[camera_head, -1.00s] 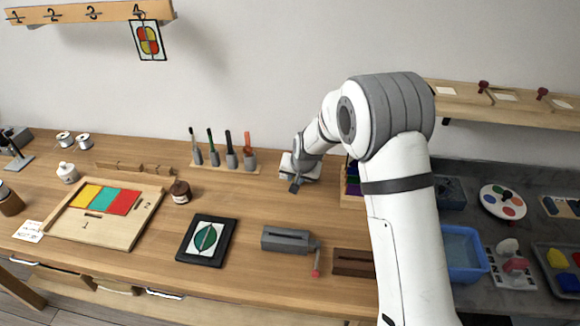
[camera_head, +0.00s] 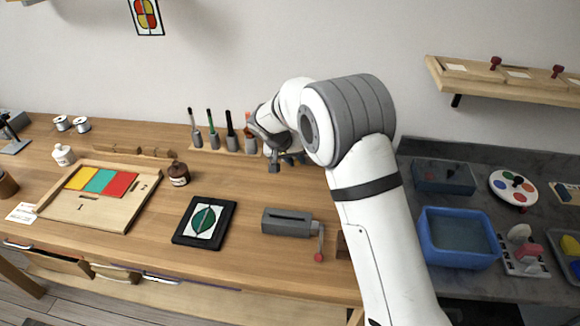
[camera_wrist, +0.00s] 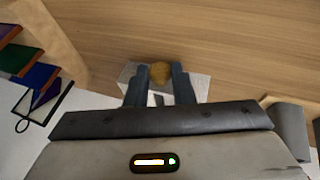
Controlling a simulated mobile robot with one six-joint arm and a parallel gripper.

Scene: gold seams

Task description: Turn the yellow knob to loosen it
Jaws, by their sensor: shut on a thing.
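In the head view my gripper (camera_head: 287,163) is low over the back of the wooden table, just right of the tool rack. There the knob is hidden by my gripper and arm. How far the knob is turned cannot be told.
The rack of upright tools (camera_head: 213,140) stands close to the left of my gripper. A grey box with a red-ended crank (camera_head: 287,222) is nearer the front. Coloured panels (camera_wrist: 30,75) on a wooden stand lie left in the wrist view. Open tabletop lies between.

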